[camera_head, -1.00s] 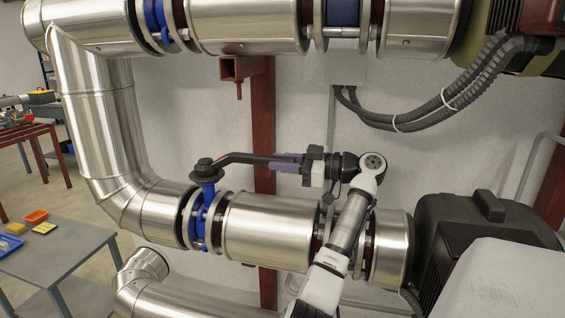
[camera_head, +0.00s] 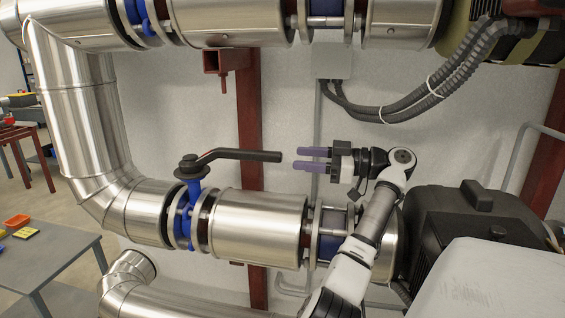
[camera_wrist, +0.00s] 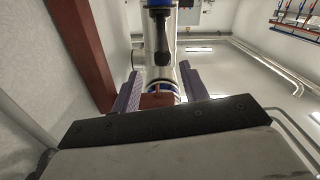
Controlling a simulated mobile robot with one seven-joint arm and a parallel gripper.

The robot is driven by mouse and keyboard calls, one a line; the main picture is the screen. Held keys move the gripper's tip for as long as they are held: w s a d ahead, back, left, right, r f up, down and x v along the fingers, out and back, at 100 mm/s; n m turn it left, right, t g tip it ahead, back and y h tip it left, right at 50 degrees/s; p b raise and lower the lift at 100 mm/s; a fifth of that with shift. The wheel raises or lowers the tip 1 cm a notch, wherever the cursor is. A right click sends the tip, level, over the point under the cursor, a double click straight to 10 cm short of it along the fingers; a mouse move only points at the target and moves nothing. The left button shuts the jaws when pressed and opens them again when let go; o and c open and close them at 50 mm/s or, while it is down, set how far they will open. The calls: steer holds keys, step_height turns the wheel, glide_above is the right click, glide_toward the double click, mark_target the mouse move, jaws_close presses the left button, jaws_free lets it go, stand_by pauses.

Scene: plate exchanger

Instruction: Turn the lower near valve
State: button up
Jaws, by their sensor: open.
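The lower near valve (camera_head: 190,212) is a blue valve body clamped in the lower silver pipe. Its black lever handle (camera_head: 240,155) points right along the pipe, above it. My gripper (camera_head: 307,158) is open, with two purple fingers pointing left toward the handle's tip. A small gap separates the fingertips from the handle's end, and nothing is between them. In the wrist view the black handle (camera_wrist: 162,45) lies ahead, lined up between the two purple fingers (camera_wrist: 157,90), with the blue valve part beyond it.
The lower silver pipe (camera_head: 258,228) runs under the handle. A red-brown post (camera_head: 250,110) and a pale wall stand behind. A black motor housing (camera_head: 470,235) is at right. A grey table (camera_head: 55,250) with small trays is at lower left.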

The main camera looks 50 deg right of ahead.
steer(key=shift+v, duration=2.35)
